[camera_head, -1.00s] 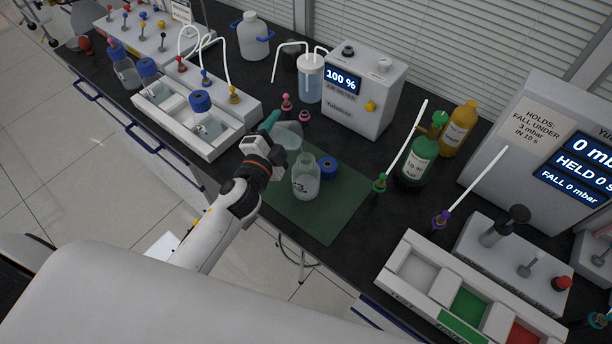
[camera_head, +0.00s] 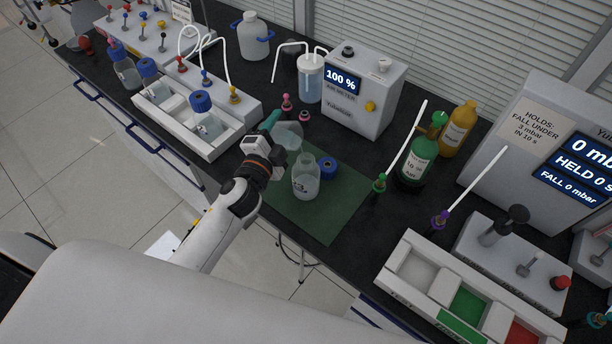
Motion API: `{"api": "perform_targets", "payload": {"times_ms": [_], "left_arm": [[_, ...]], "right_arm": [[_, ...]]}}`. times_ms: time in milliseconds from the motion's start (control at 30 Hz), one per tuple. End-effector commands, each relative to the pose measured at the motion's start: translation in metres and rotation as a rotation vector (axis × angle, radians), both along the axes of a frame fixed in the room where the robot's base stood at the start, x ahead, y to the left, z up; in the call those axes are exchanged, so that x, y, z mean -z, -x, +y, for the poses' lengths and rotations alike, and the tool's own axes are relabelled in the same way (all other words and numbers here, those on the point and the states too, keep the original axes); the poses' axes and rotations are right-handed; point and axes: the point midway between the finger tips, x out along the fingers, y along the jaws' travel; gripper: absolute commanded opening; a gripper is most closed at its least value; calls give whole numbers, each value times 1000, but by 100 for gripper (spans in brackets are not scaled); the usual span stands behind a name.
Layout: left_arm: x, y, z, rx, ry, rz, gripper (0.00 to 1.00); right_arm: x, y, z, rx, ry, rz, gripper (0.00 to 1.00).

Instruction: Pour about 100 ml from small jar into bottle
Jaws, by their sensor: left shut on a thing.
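A clear open bottle (camera_head: 306,180) with a dark number on its side stands upright on the green mat (camera_head: 332,219). Its blue cap (camera_head: 327,166) appears to lie on the mat just to the right. My left gripper (camera_head: 272,134) is shut on the small jar (camera_head: 289,136), a clear vessel just behind and left of the bottle's mouth. The jar looks close to the bottle's neck; I cannot tell whether they touch. Its liquid level is unclear, and the gripper hides its left side. My right gripper is not in view.
A metering box (camera_head: 358,95) reading 100 % stands behind the mat, beside a jar with tubes (camera_head: 311,80). Green (camera_head: 416,162) and yellow (camera_head: 458,129) bottles stand to the right. A white rack with capped bottles (camera_head: 214,146) is left. The mat's front part is clear.

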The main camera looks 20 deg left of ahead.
Motion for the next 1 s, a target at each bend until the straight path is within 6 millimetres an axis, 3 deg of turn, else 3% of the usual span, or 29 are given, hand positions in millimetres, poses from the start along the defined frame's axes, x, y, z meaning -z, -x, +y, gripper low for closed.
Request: {"api": "perform_targets", "payload": {"times_ms": [1000], "left_arm": [[1,0,-1,1,-40,-5,22]], "right_arm": [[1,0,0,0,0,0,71]]}}
